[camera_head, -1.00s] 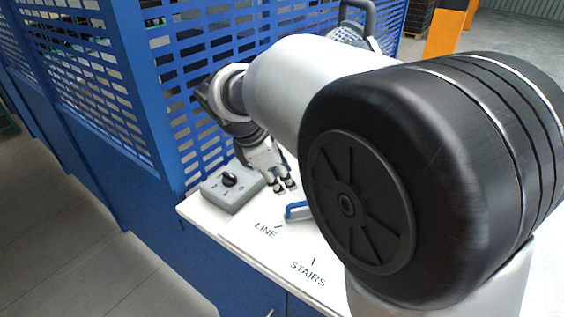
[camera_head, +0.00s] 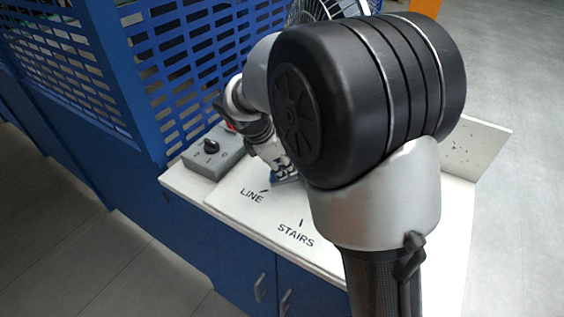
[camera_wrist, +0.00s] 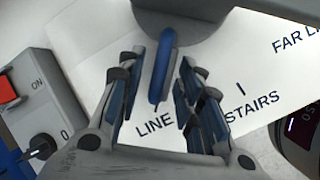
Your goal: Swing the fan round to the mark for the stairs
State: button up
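The fan's wire cage (camera_head: 318,10) shows at the top of the head view, partly behind my arm. In the wrist view a blue handle (camera_wrist: 161,76) sticks out from the fan's dark base (camera_wrist: 185,22) and points towards the LINE mark (camera_wrist: 156,126). My gripper (camera_wrist: 160,103) is open, with its fingers on either side of the handle and gaps showing. In the head view my gripper (camera_head: 284,173) is low over the white board and hides most of the handle. The STAIRS mark (camera_head: 296,235) lies to the right of LINE; its tick also shows in the wrist view (camera_wrist: 240,89).
A grey control box (camera_head: 214,152) with a black knob and a red switch (camera_wrist: 6,90) stands left of the board. A FAR LINE label (camera_wrist: 298,35) lies beyond STAIRS. A dark round object (camera_wrist: 300,132) is at the wrist view's right edge. Blue perforated panels stand behind.

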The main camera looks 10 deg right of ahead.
jog(key=shift+c, duration=0.3)
grip_shut()
dwell(0.4)
